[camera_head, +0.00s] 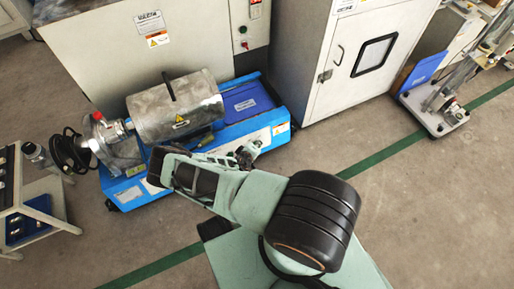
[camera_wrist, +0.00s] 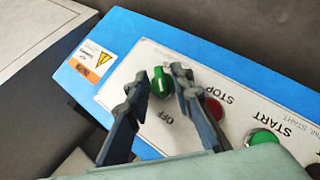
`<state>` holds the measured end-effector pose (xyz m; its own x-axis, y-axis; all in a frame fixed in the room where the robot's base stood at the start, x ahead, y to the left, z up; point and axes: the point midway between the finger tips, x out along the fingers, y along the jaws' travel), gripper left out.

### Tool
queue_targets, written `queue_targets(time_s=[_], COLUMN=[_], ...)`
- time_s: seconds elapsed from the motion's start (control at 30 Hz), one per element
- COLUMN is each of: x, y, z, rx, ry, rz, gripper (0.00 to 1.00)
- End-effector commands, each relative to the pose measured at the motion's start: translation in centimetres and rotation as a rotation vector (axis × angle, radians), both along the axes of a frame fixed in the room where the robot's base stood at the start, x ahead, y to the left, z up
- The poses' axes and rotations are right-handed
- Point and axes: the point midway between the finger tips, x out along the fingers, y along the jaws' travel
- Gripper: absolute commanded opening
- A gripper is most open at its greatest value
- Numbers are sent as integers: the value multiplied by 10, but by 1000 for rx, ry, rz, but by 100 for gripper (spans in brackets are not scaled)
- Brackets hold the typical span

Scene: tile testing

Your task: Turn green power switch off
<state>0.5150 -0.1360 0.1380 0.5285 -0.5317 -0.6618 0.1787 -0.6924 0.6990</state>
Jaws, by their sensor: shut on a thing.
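The green power switch (camera_wrist: 162,84) is a round knob with a pale line on the white panel of a blue machine. In the wrist view its line runs roughly up and down the picture, and an upside-down OFF label is just below it. My gripper (camera_wrist: 155,80) has one finger on each side of the knob and is shut on it. In the head view my gripper (camera_head: 246,155) is at the blue machine's front edge, and the switch cannot be made out there.
A red STOP button (camera_wrist: 214,108) sits close beside the right finger, with a green START button (camera_wrist: 262,139) farther right. A warning label (camera_wrist: 91,63) is at left. The blue machine (camera_head: 130,193) carries a metal cylinder (camera_head: 175,105). Open floor (camera_head: 430,200) lies at right.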

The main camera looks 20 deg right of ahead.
Motion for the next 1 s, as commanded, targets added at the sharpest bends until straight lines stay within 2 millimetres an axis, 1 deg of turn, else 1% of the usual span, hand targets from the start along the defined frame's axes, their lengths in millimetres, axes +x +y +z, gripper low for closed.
queue_targets(time_s=[0.03, 0.37, 0.4, 0.67, 0.77, 0.87, 1.0], x=[2, 3, 3, 1, 0, -5, -15], y=[2, 2, 2, 1, 3, 8, 20], z=[0, 0, 1, 0, 3, 10, 23], rx=[-1, -1, -1, -1, -1, -3, -1], ry=[-4, -4, -4, -2, -2, -1, -3], rz=[5, 5, 5, 3, 3, 3, 3], gripper=[0, 0, 25, 25, 25, 25, 25])
